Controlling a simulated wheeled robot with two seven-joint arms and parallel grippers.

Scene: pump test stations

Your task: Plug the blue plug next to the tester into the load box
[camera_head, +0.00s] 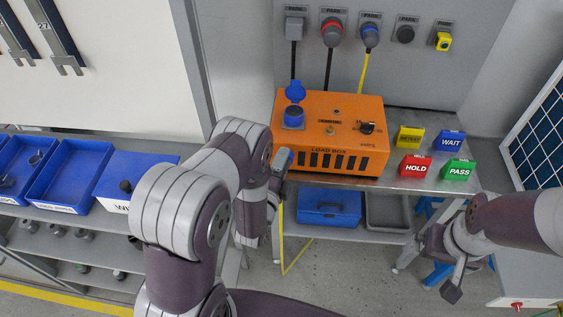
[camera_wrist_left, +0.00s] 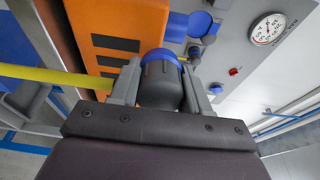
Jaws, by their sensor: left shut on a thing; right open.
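My left gripper (camera_head: 279,172) is shut on a blue plug (camera_head: 284,158), held at the left front corner of the orange load box (camera_head: 350,145). In the left wrist view the plug (camera_wrist_left: 161,82) shows a dark grey body and blue collar between the fingers (camera_wrist_left: 160,95). Its front end is hidden there. A yellow cable (camera_head: 282,240) hangs below the gripper toward the floor. The load box has a blue socket (camera_head: 293,117) on top, its round lid (camera_head: 296,92) raised; the plug is apart from it. My right gripper (camera_head: 446,268) is open and empty at the right, below the bench edge.
Another blue plug (camera_head: 370,36) with a yellow cable sits in a PARK holder beside a red one (camera_head: 332,33). Coloured sign blocks, including HOLD (camera_head: 415,166) and PASS (camera_head: 458,170), stand right of the box. A gauge (camera_wrist_left: 267,29) shows on a grey panel in the left wrist view.

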